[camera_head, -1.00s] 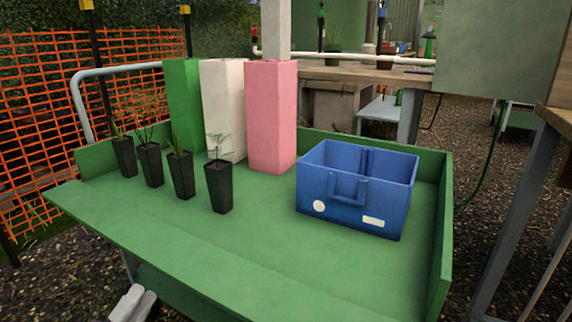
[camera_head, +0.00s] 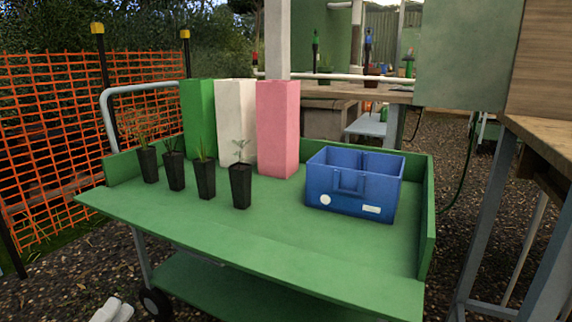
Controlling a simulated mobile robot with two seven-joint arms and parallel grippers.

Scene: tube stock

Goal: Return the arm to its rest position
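My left gripper (camera_head: 112,312) shows only as a pale grey tip at the bottom left edge of the head view. It is low, in front of the green cart (camera_head: 250,248) and apart from it. The rest of it is cut off by the frame, and whether its fingers are apart or together is not clear. No object shows in it. My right gripper is not in view.
On the cart stand several black pots with seedlings (camera_head: 240,187), green (camera_head: 197,120), white (camera_head: 236,125) and pink (camera_head: 277,130) tall blocks, and a blue crate (camera_head: 350,195). Orange mesh fencing (camera_head: 50,140) is left; a wooden bench (camera_head: 545,150) is right. The cart's front area is clear.

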